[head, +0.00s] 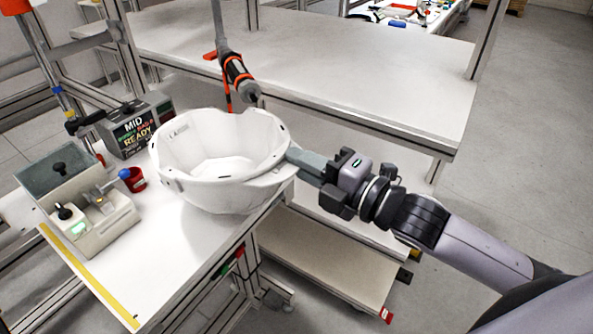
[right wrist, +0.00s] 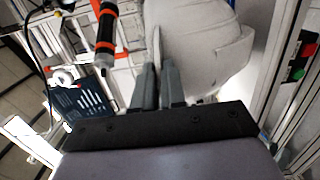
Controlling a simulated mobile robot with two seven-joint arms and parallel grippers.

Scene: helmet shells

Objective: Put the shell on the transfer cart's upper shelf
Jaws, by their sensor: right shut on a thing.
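The white helmet shell (head: 215,160) is an open, bowl-like piece over the right part of the white workbench (head: 190,250). I cannot tell whether it rests on the bench or hangs just above it. My right gripper (head: 293,163) is shut on the shell's right rim. In the right wrist view the two fingers (right wrist: 157,78) pinch the edge of the shell (right wrist: 205,45). What looks like the transfer cart stands low, right of the bench; its upper shelf (head: 350,222) is partly hidden by my arm, above a lower shelf (head: 325,265). My left gripper is not in view.
A hanging orange-black tool (head: 237,75) is close behind the shell. A red cup (head: 133,180), a control box (head: 95,210) and a sign box (head: 140,130) stand left on the bench. A large, mostly bare white table (head: 330,60) lies behind. Floor at right is clear.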

